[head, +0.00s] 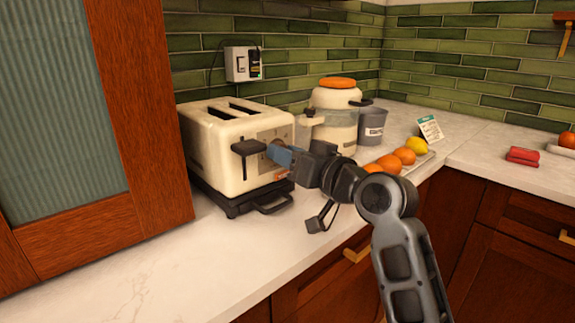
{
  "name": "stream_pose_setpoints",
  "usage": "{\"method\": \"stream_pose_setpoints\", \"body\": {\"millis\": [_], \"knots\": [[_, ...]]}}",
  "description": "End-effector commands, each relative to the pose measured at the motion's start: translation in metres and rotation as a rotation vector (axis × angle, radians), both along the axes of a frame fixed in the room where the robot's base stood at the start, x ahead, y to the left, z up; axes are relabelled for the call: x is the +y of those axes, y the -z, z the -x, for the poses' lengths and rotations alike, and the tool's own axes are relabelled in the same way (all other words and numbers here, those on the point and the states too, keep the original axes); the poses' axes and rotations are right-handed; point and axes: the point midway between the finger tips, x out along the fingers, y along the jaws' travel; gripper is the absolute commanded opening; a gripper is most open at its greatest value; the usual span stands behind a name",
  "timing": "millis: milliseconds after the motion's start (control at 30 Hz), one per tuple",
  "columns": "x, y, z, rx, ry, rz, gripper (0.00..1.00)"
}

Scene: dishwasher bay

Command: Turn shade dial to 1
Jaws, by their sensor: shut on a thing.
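A cream toaster (212,155) with two slots on top stands on the counter at the left. Its front panel (284,132) faces right, with a dark lever (247,147) sticking out from it. My gripper (274,150) is at this front panel, just right of the lever, with its blue-grey fingers pointing left. The fingers are shut on the shade dial, which they and the wrist mostly hide. The dial's marks and its setting cannot be read here.
A dark crumb tray with a handle (272,208) juts from under the toaster. A cream jar (335,125), a grey pot (373,128) and a plate of oranges and a lemon (416,145) stand behind my arm. A wooden cabinet (150,110) borders the left. The front counter is clear.

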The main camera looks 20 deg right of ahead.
Motion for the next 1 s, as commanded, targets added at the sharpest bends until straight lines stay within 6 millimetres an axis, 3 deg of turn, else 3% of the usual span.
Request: {"method": "stream_pose_setpoints", "body": {"millis": [433,1000], "knots": [[-0.0002,0.0024,0.0000,-0.078,0.001,0.248,0.05],[-0.0003,0.0008,-0.0001,-0.093,0.001,0.295,0.05]]}}
